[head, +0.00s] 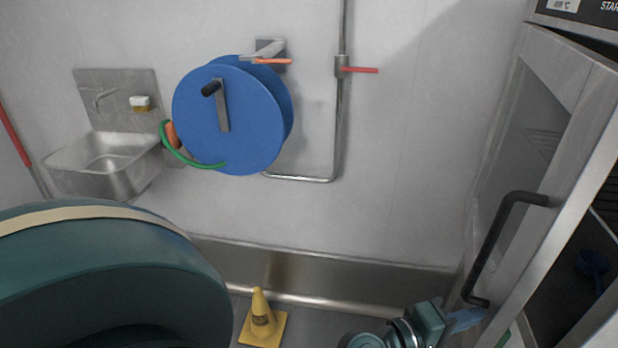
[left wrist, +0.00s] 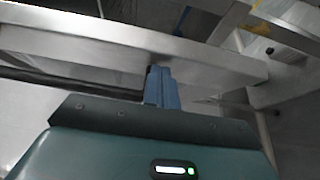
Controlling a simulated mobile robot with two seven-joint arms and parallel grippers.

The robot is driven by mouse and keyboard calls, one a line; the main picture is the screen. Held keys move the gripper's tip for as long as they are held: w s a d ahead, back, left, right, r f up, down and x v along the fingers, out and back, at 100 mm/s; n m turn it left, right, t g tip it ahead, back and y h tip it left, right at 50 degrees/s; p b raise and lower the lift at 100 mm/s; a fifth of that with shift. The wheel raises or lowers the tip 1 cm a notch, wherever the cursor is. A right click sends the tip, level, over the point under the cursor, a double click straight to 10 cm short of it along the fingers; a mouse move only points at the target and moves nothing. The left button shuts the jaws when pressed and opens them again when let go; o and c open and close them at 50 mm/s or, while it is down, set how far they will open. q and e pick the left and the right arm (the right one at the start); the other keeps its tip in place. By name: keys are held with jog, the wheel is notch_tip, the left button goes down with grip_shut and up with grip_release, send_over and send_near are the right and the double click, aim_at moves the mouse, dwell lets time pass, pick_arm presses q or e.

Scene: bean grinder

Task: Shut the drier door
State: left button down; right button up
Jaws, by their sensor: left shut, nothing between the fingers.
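The drier door (head: 555,215) stands open on the right in the head view, a steel frame with a pane. Its black bar handle (head: 492,240) faces left. Dark drier interior shows to the right of the door. My left gripper (head: 468,319) is low, just beside the handle's lower end and the door's lower part. Its blue fingers are shut with nothing between them. In the left wrist view the shut fingers (left wrist: 161,86) reach up to a steel rail of the door (left wrist: 215,62); I cannot tell whether they touch it. My right gripper is out of view.
A blue hose reel (head: 235,120) and a steel sink (head: 105,160) are on the back wall. A yellow cone (head: 262,322) stands on the floor left of my gripper. A blue brush-like item (head: 593,263) shows inside the drier.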

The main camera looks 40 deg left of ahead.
pick_arm(q)
jog(key=shift+w+d, duration=0.1)
jog(key=shift+d, duration=0.15)
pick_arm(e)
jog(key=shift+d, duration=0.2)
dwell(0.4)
